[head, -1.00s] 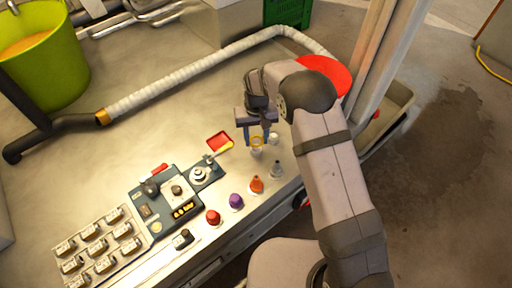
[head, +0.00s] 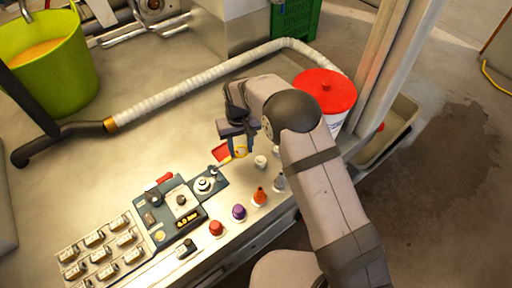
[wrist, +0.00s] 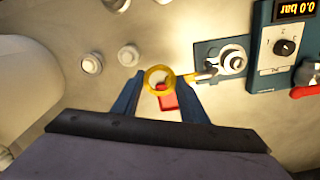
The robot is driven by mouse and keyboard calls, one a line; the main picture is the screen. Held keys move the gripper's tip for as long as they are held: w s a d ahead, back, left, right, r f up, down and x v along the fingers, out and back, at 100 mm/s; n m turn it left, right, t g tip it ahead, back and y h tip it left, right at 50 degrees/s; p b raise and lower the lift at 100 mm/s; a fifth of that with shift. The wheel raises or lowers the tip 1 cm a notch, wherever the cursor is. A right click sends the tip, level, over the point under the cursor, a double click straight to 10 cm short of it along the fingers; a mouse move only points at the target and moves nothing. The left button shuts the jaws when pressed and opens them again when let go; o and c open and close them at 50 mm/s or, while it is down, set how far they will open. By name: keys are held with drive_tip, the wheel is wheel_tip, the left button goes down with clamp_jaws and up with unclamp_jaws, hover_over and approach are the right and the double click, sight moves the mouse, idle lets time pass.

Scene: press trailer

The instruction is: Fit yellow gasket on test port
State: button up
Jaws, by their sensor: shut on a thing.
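The yellow gasket (wrist: 160,67) is a ring held between the fingertips of my gripper (wrist: 161,79) in the wrist view. In the head view my gripper (head: 238,150) is shut on the gasket (head: 241,153) above the bench, beside the red tray. The test port (head: 204,184) is a round pale metal fitting on a dark blue plate, to the lower left of my gripper.
A red tray (head: 221,152) lies under and beside my gripper. A control panel (head: 180,203) adjoins the port plate. White posts (head: 260,162) and several coloured-capped bottles (head: 259,197) line the bench's front side. A red-lidded bucket (head: 326,88) stands behind my arm. Open bench lies behind the panel.

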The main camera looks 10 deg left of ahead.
sight(202, 181)
drive_tip(key=s+a, duration=0.3)
drive_tip(key=a, duration=0.1)
drive_tip(key=s+a+n, duration=0.1)
drive_tip(key=s+a, duration=0.2)
drive_tip(key=a, duration=0.1)
drive_tip(key=s+a+n, duration=0.1)
drive_tip(key=s+a, duration=0.3)
drive_tip(key=shift+a+r, duration=0.15)
drive_tip(key=shift+r, duration=0.05)
drive_tip(key=shift+f+b, duration=2.15)
drive_tip(key=shift+f, duration=0.8)
drive_tip(key=shift+r+p, duration=1.55)
drive_tip(key=shift+r, duration=0.05)
idle(1.3)
idle(0.4)
drive_tip(key=o, duration=0.4)
drive_tip(key=shift+o, duration=0.2)
